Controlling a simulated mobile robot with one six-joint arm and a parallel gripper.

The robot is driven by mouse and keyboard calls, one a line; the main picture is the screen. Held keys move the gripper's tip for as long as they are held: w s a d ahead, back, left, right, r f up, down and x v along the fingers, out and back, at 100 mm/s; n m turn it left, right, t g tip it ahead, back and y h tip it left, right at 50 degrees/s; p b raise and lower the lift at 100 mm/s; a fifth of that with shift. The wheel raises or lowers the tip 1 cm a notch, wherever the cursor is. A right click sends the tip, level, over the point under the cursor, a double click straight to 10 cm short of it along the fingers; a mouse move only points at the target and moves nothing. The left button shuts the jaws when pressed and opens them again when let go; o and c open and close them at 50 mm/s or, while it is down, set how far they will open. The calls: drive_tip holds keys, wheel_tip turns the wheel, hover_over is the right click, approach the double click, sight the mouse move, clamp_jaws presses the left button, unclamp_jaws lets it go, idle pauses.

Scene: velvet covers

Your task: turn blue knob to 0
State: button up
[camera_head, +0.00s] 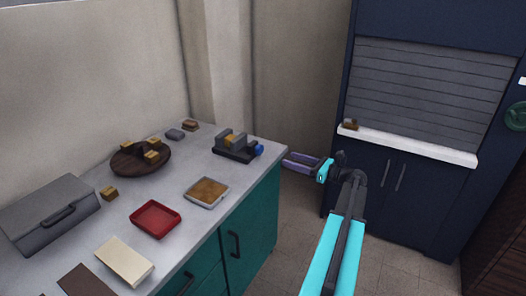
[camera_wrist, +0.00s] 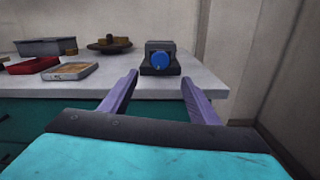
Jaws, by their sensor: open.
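The blue knob (camera_head: 259,150) is on the end of a dark grey device (camera_head: 232,153) near the right corner of the counter. In the wrist view the blue knob (camera_wrist: 160,62) is a round disc on the front of the dark device (camera_wrist: 160,47), facing my camera. My gripper (camera_head: 286,162) has purple fingers and is open, off the counter's right end and apart from the knob. In the wrist view the fingers of my gripper (camera_wrist: 160,80) spread to either side below the knob, with nothing between them. I cannot read any markings on the knob.
The grey counter (camera_head: 180,174) on teal cabinets also holds a round dark board (camera_head: 130,168), a red tray (camera_head: 155,231), a pan with brown contents (camera_head: 226,185) and a grey box (camera_head: 48,214). A dark blue shuttered cabinet (camera_head: 420,200) stands right. Floor between is clear.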

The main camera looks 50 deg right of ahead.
sight(262, 150)
drive_tip(key=shift+w, duration=0.15)
drive_tip(key=p+x, duration=0.1)
drive_tip(key=x, duration=1.2)
drive_tip(key=shift+w+a, duration=0.1)
drive_tip(key=shift+w, duration=0.15)
drive_tip(key=c, duration=1.1)
drive_tip(key=shift+o, duration=0.2)
